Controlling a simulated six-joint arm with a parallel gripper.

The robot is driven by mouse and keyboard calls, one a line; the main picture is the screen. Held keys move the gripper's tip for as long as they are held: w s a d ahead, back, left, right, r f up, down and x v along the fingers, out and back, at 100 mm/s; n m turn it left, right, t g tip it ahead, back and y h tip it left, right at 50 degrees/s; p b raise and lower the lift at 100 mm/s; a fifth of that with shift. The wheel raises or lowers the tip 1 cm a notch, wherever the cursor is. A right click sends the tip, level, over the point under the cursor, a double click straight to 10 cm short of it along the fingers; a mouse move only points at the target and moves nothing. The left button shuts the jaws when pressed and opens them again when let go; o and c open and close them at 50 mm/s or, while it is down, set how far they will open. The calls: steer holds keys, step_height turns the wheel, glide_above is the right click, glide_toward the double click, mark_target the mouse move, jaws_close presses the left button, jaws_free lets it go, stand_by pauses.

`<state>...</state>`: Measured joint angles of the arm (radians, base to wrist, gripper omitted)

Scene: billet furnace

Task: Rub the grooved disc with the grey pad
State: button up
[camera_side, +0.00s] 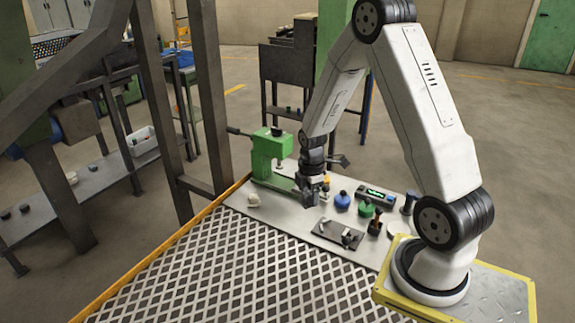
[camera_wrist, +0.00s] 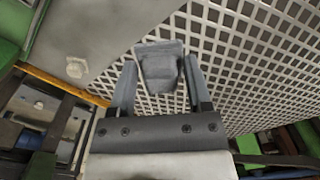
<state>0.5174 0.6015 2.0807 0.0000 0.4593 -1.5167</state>
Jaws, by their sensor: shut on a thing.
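My gripper (camera_side: 310,194) is above the back part of the work table, just right of the green clamp-like machine. In the wrist view, my gripper (camera_wrist: 159,70) is shut on the grey pad (camera_wrist: 160,66), a grey block with a raised grip between the two fingers. The pad is hard to pick out in the side view. A pale round disc (camera_side: 398,228) lies on the plate beside my base, partly hidden by it. It is too small to tell if it is grooved.
A green machine (camera_side: 268,152) stands at the plate's back. A small pale lump (camera_side: 254,200) lies in front of it. A blue knobbed container (camera_side: 342,200), a green one (camera_side: 366,208), a display box (camera_side: 375,196) and a dark tray (camera_side: 338,234) sit right. The grated surface (camera_side: 240,275) is clear.

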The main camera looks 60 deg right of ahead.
steer(key=o, duration=0.6)
steer(key=c, duration=0.4)
steer(key=w+d, duration=0.2)
steer(key=d, duration=0.2)
steer(key=w+d, duration=0.3)
steer(key=d, duration=0.2)
steer(key=w+d, duration=0.3)
steer(key=d, duration=0.2)
steer(key=shift+d, duration=0.25)
steer(key=shift+c, duration=0.2)
steer(key=shift+w+d+r, duration=0.1)
steer(key=shift+w+d, duration=0.15)
steer(key=shift+d, duration=0.5)
